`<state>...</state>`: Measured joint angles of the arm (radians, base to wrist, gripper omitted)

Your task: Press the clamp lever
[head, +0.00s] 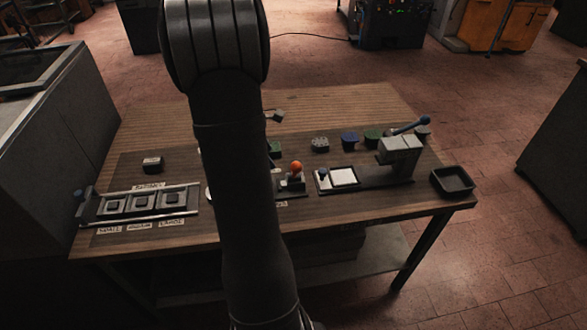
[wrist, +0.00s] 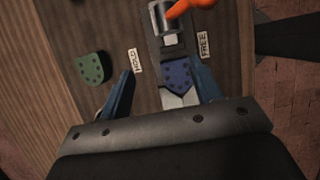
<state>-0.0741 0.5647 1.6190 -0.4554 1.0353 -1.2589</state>
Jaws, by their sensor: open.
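The clamp lever (wrist: 188,7) is orange and shows at the top edge of the wrist view, partly cut off, leaning toward the side with the FREE label (wrist: 204,44). Its orange ball (head: 296,166) shows in the head view, just right of my arm. The metal clamp body (wrist: 160,20) sits at the lever's foot. A blue heel piece with dark holes (wrist: 178,76) lies below it on a pale plate. My gripper (wrist: 162,70) is open, one blue finger on each side of the heel piece, short of the lever. In the head view my arm hides my gripper.
A HOLD label (wrist: 135,61) and a green heel piece (wrist: 90,68) lie left of the clamp. The blue-handled press (head: 401,150) and a black tray (head: 453,181) stand at the table's right. A slotted rack (head: 192,194) is at the left.

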